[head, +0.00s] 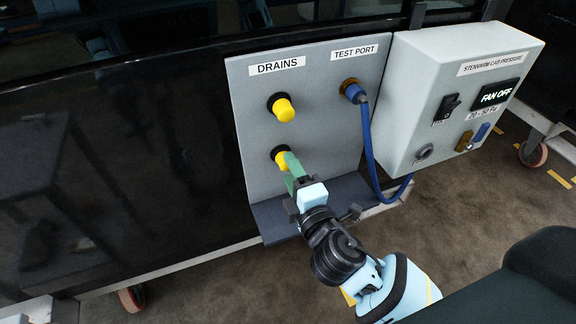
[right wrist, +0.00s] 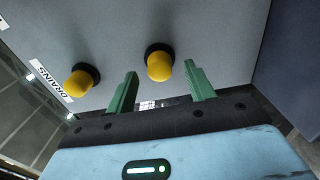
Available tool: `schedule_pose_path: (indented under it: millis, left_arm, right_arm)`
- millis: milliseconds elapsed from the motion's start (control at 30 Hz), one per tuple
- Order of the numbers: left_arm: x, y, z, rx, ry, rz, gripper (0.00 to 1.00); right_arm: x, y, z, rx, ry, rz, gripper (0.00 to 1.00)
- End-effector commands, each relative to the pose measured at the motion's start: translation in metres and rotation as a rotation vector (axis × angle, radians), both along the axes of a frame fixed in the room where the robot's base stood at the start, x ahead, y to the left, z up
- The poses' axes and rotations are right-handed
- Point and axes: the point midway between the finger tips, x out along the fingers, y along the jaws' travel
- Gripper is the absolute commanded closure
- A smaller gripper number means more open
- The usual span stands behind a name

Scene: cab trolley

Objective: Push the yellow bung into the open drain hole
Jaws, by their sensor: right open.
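Two yellow bungs sit in black-ringed drains on the grey panel (head: 250,130) under the DRAINS label. The upper bung (head: 284,110) also shows at the left in the right wrist view (right wrist: 80,84). The lower bung (head: 281,160) is partly covered by my green fingers in the head view. It shows in the right wrist view (right wrist: 159,67) ahead of the gap between the fingers. No empty drain hole is visible. My right gripper (head: 292,167) is open and empty at the lower bung; I cannot tell whether it touches it. My left gripper is not in view.
A blue plug (head: 353,91) sits in the test port, with a blue cable (head: 369,145) hanging right of the drains. A grey pressure box (head: 420,75) reading FAN OFF stands further right. A dark ledge (head: 275,218) juts out below the panel.

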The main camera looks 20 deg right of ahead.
Motion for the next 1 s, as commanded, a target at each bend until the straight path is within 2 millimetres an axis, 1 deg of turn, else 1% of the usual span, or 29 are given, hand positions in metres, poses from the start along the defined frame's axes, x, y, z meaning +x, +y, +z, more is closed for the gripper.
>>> schedule_pose_path:
  millis: [33, 100, 200, 300, 467, 700, 733, 767, 1000]
  left_arm:
    - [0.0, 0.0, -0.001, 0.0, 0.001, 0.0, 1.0]
    - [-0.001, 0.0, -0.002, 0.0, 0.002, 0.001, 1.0]
    - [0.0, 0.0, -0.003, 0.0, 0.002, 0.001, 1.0]
    - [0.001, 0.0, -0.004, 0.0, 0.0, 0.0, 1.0]
    - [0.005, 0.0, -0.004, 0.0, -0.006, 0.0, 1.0]
    - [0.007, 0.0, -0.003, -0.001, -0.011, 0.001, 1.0]
    - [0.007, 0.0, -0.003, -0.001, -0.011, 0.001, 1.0]
    - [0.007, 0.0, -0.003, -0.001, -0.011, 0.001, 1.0]
    - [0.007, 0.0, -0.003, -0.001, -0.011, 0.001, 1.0]
  right_arm:
    - [-0.01, 0.0, -0.002, 0.001, 0.003, 0.0, 0.47]
    - [-0.021, -0.001, -0.002, 0.001, 0.003, 0.0, 0.47]
    - [-0.035, -0.001, -0.001, 0.001, 0.001, 0.0, 0.47]
    - [-0.045, -0.002, -0.001, 0.001, 0.001, 0.0, 0.47]
    - [-0.052, -0.002, 0.0, -0.001, -0.001, 0.0, 0.47]
    - [-0.053, -0.002, 0.001, -0.001, -0.002, 0.0, 0.47]
    - [-0.053, -0.002, 0.001, -0.001, -0.002, 0.0, 0.45]
    - [-0.053, -0.002, 0.001, -0.001, -0.002, 0.0, 0.41]
    - [-0.052, -0.002, 0.0, -0.001, -0.001, 0.0, 0.1]
